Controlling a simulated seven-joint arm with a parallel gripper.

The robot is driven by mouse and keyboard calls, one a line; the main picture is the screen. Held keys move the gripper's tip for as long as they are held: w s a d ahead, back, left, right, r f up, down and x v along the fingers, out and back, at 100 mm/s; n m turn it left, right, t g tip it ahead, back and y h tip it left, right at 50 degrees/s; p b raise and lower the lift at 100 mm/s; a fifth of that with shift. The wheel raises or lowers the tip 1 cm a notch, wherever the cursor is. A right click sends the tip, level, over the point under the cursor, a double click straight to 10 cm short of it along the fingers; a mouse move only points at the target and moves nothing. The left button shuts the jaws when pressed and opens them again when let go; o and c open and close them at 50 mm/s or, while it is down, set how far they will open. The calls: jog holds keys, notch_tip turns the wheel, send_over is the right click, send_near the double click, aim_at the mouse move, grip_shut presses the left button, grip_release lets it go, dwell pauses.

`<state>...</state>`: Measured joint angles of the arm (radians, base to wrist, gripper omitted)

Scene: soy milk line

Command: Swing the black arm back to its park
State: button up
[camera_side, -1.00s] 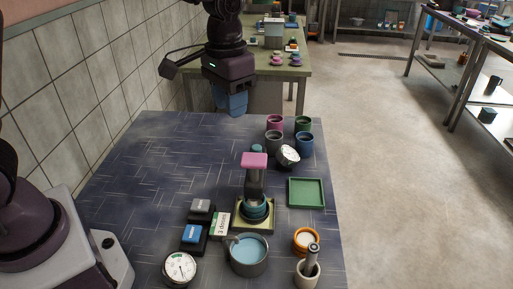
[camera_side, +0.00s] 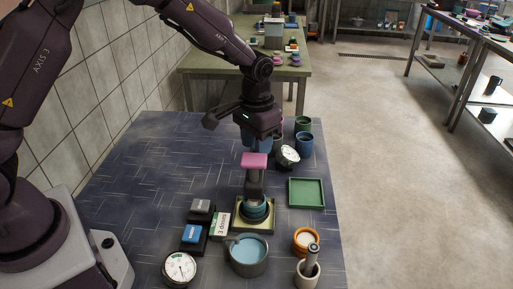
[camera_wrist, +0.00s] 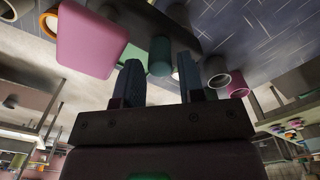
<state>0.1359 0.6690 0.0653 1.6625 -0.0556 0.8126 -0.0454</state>
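The black arm (camera_side: 254,183) stands over a teal bowl (camera_side: 255,209) on a yellow-green base (camera_side: 242,227), with a pink pad (camera_side: 255,160) at its top. My gripper (camera_side: 256,148) is just behind and above the pink pad in the side view. In the wrist view the two fingers of my gripper (camera_wrist: 160,82) are apart with nothing between them. The pink pad (camera_wrist: 90,40) lies left of the fingers there, not between them. A teal cylinder (camera_wrist: 160,55) shows beyond the fingertips. Whether a finger touches the pad is not clear.
Cups, including a blue cup (camera_side: 304,143), and a white-faced dial (camera_side: 289,155) stand close right of my gripper. A green tray (camera_side: 307,193) lies at the right. A pot (camera_side: 248,254) stands in front. The table's left part (camera_side: 150,165) is clear.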

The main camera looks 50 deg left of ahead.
jog(key=shift+f, duration=0.95)
jog(key=shift+c, duration=0.2)
grip_shut()
